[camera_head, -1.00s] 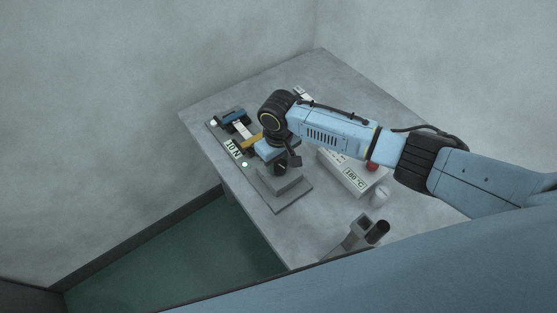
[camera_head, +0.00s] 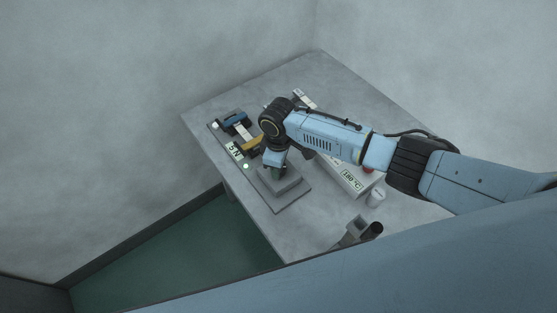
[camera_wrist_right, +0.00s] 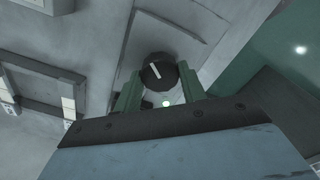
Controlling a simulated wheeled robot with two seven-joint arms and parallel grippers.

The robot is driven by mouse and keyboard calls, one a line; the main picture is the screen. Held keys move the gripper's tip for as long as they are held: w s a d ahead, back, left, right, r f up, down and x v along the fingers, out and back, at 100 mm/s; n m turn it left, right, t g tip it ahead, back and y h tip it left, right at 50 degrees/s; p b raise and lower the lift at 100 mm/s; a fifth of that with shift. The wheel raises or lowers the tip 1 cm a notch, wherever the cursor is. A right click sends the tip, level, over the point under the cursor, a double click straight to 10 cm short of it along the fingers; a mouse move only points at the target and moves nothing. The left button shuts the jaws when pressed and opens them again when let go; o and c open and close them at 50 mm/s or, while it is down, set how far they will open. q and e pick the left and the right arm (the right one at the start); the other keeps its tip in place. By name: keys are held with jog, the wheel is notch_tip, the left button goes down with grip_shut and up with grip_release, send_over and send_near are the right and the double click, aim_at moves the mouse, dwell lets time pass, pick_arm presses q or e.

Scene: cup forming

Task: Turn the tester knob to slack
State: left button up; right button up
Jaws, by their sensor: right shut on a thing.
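The tester (camera_head: 291,201) is a long grey plate on the left side of the table, with a blue-and-black clamp (camera_head: 233,121) at its far end. Its small display (camera_head: 235,150) seems to read 5 N, beside a lit green lamp (camera_head: 246,166). The tester knob (camera_wrist_right: 158,70) is round and black with a white pointer line, seen in the right wrist view. My right gripper (camera_wrist_right: 158,82) is shut on the knob, a green finger on each side. In the head view my right gripper (camera_head: 278,174) points down onto the tester's block and the knob is hidden. My left gripper is out of view.
A grey box (camera_head: 348,178) reading 180 °C with a red button (camera_head: 368,170) stands right of the tester, beneath my right arm. A white round piece (camera_head: 376,197) and dark tubes (camera_head: 371,232) stand nearer the front. The far right tabletop is clear.

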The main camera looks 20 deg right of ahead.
jog(key=n, duration=0.3)
jog(key=shift+n+p, duration=0.3)
jog(key=shift+p, duration=0.05)
jog(key=n, duration=0.4)
jog(key=shift+n, duration=0.3)
jog(key=o, duration=1)
jog(key=shift+r, duration=0.1)
notch_tip(320, 180, up, 13)
jog(key=shift+r+p, duration=0.15)
jog(key=shift+p, duration=0.35)
jog(key=shift+s, duration=0.1)
